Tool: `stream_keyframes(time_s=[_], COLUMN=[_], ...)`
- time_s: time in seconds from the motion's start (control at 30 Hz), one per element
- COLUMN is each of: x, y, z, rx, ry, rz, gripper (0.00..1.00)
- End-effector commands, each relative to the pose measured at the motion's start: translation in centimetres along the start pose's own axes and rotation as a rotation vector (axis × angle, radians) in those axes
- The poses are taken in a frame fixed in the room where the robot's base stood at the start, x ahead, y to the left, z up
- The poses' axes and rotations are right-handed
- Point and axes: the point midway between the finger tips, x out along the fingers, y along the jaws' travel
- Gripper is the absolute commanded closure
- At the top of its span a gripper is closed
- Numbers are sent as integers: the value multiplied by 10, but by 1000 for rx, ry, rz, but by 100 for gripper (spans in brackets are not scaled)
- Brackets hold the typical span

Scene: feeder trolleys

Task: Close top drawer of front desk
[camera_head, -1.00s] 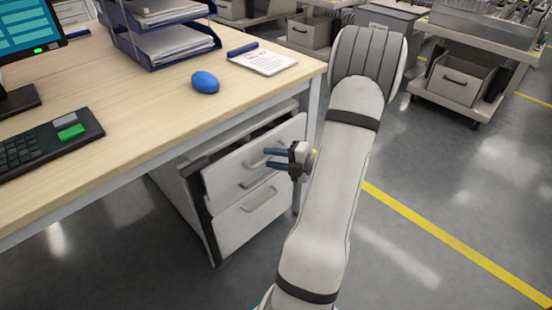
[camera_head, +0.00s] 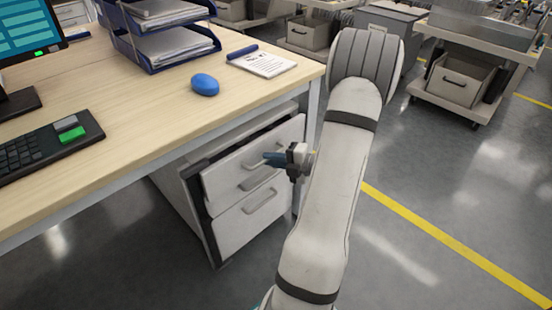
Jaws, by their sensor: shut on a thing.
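The front desk (camera_head: 130,75) has a light wood top, with a white drawer unit (camera_head: 193,205) under its right end. The top drawer (camera_head: 225,172) stands partly pulled out, with a dark gap behind its upper front edge.
A blue mouse (camera_head: 205,84), a notepad (camera_head: 262,65), a paper tray (camera_head: 165,40) and a keyboard (camera_head: 40,145) are on the desk. A desk leg (camera_head: 312,110) stands close to my arm. Trolleys (camera_head: 470,75) stand behind. The floor to the right is clear.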

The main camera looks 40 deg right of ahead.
Motion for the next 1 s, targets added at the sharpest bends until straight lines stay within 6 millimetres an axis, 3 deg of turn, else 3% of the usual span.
stream_keyframes(time_s=[0.27, 0.57, 0.6, 0.8, 1.0], x=[33, 36, 37, 36, 36], y=[11, 9, 9, 8, 8], z=[13, 14, 14, 14, 14], rx=[-1, -4, -4, -3, -2], ry=[3, 1, 1, 1, 1], rz=[0, 2, 2, 1, 0], gripper=[100, 100, 86, 70, 68])
